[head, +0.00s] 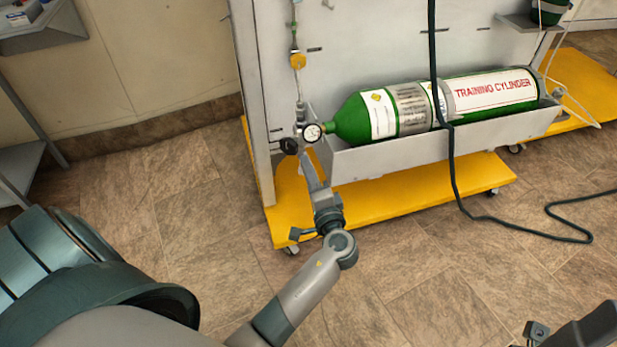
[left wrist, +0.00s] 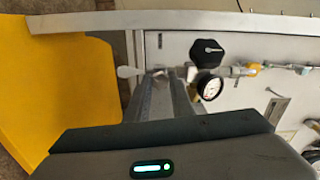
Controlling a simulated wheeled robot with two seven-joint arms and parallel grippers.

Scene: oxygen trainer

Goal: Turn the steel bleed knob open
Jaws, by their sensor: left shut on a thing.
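My left gripper (head: 305,153) reaches up to the valve fittings at the left end of the panel. In the left wrist view its fingers (left wrist: 170,74) are shut on a small steel part beside the gauge, which I take to be the steel bleed knob. A pale metal end of this knob (left wrist: 128,71) sticks out to the left of the fingers. In the head view the knob is mostly hidden behind the fingers.
A black knob (head: 289,146) and a round pressure gauge (head: 312,133) sit close to the fingers. They also show in the left wrist view, the black knob (left wrist: 207,48) above the gauge (left wrist: 210,86). A green cylinder (head: 352,121) lies in a grey trough. A dark hose (head: 451,170) hangs in front.

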